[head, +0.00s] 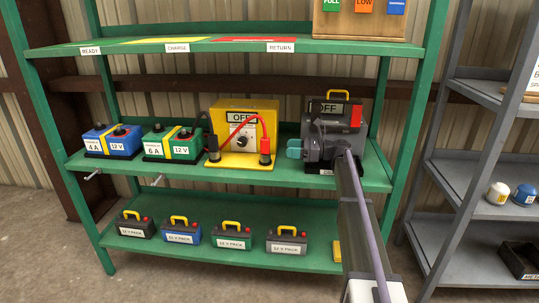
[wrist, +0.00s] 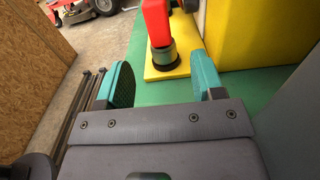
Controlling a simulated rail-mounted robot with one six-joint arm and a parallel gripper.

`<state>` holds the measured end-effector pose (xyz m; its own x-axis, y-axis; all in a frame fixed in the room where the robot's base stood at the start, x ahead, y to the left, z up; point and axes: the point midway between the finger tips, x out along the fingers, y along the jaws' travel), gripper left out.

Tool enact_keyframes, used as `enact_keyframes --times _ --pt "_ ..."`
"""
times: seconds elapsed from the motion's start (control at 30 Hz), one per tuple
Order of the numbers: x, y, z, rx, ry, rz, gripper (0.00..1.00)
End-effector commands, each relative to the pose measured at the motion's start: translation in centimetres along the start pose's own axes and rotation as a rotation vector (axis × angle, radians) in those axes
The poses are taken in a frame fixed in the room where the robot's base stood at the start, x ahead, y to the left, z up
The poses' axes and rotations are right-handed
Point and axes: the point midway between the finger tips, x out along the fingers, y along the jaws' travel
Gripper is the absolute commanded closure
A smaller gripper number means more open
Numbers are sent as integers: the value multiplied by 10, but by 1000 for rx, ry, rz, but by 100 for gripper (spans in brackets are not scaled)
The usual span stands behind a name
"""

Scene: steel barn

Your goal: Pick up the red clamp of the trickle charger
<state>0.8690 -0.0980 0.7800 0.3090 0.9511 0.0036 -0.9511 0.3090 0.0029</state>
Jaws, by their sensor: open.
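The red clamp (head: 265,146) stands upright at the right front of the yellow trickle charger (head: 262,108), on its yellow base. A red cable arcs from it across the charger's face. In the wrist view the red clamp (wrist: 157,24) sits on a grey and black round post, beyond my fingertips. My gripper (head: 294,149) is just right of the clamp in the head view. Its teal fingers are apart, with nothing between them in the wrist view (wrist: 164,75). The black clamp (head: 213,145) stands at the charger's left front.
Blue (head: 113,139) and green (head: 172,142) batteries stand left of the charger on the green shelf (head: 190,174). A dark unit marked OFF (head: 328,107) stands right, partly hidden by my arm. Several battery packs (head: 231,234) sit on the shelf below. Another shelf is above.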

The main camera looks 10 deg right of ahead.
Motion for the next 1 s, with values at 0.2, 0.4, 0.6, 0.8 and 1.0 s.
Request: enact_keyframes --times 0.2,0.4,0.6,0.8,1.0 --pt "42 1 0 -2 2 3 38" --pt "52 1 0 -2 2 2 38" --pt "87 2 0 -3 2 3 38" --pt "100 2 -1 -3 3 1 38" --pt "100 2 -1 -3 3 1 49"
